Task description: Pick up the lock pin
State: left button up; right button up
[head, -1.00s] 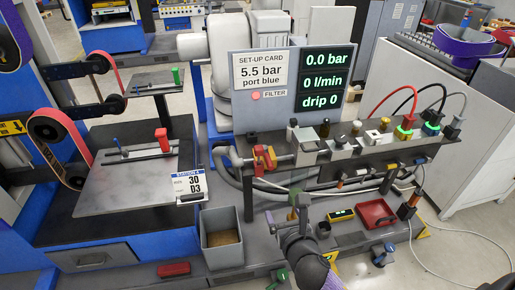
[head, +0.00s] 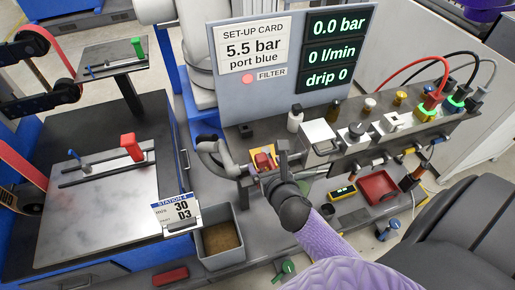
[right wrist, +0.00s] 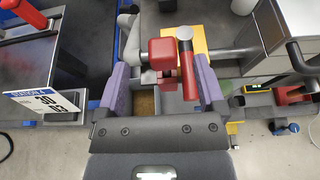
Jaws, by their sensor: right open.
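A red block (right wrist: 162,50) and a red upright bar (right wrist: 187,68) sit close together on a grey pipe with a yellow plate (right wrist: 200,40) behind them. The red parts also show in the head view (head: 263,160), at the left end of the pipe assembly. I cannot tell which red part is the lock pin. My right gripper (right wrist: 163,72) is open, its purple fingers on either side of the red parts with gaps visible. In the head view, my right wrist partly covers this spot. My left gripper is not in view.
A grey bin (head: 222,241) stands below and left of the pipe. A display panel (head: 290,58) rises behind it. Valve blocks and coloured hoses (head: 440,90) lie to the right. A red tray (head: 379,186) and a work plate (head: 95,200) are nearby.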

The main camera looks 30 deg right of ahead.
aim_at(259, 155)
jog(key=b+x, duration=0.1)
jog(key=x, duration=0.2)
jog(key=b+x, duration=0.1)
jog(key=x, duration=0.2)
jog(key=shift+s+d+f, duration=0.1)
jog(key=shift+f, duration=0.25)
jog(key=shift+w, duration=0.3)
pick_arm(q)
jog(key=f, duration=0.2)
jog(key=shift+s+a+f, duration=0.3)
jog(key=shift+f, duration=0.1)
pick_arm(e)
grip_shut()
